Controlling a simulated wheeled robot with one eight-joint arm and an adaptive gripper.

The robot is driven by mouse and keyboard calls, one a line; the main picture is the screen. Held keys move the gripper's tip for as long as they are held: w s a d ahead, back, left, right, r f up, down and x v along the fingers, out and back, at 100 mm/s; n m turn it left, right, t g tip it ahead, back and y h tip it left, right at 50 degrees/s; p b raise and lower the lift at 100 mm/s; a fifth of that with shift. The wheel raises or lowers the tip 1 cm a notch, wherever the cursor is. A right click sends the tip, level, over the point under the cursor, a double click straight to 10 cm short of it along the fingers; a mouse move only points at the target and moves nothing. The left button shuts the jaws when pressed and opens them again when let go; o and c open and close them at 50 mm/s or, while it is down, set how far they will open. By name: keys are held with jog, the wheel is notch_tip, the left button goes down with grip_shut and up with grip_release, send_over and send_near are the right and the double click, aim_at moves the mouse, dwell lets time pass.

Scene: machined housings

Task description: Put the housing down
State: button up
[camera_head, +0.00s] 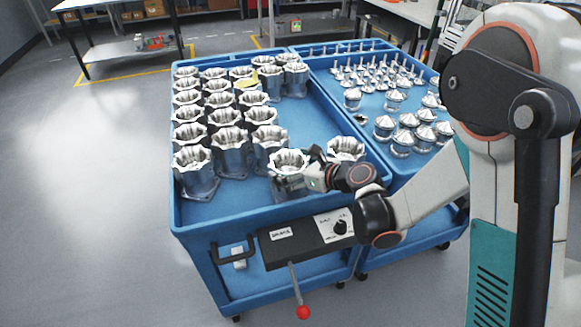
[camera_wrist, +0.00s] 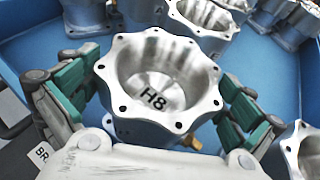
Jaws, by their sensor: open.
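A silver machined housing (camera_wrist: 165,62) with a scalloped, holed rim and "H8" marked inside fills the middle of the wrist view. In the head view it is the housing (camera_head: 288,159) at the near edge of the left blue cart tray (camera_head: 222,213). My gripper (camera_wrist: 163,92) is open, with one green-padded finger on each side of the housing. The finger pads are close to its sides; I cannot tell whether they touch. In the head view my gripper (camera_head: 316,172) reaches in over the near wall.
Rows of similar housings (camera_head: 187,131) fill the tray's left and back. Another housing (camera_head: 346,148) stands close on the right. Bare blue floor shows at the tray's right middle. A second blue cart with silver cone-topped parts (camera_head: 402,139) adjoins on the right.

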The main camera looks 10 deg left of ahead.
jog(key=p+v, duration=0.3)
jog(key=v, duration=0.7)
jog(key=shift+s+d+r+p, duration=0.2)
jog(key=shift+d+p, duration=0.1)
jog(key=shift+p, duration=0.1)
jog(key=shift+s+d+r, duration=0.15)
jog(key=shift+s+d, duration=0.2)
jog(key=shift+d, duration=0.2)
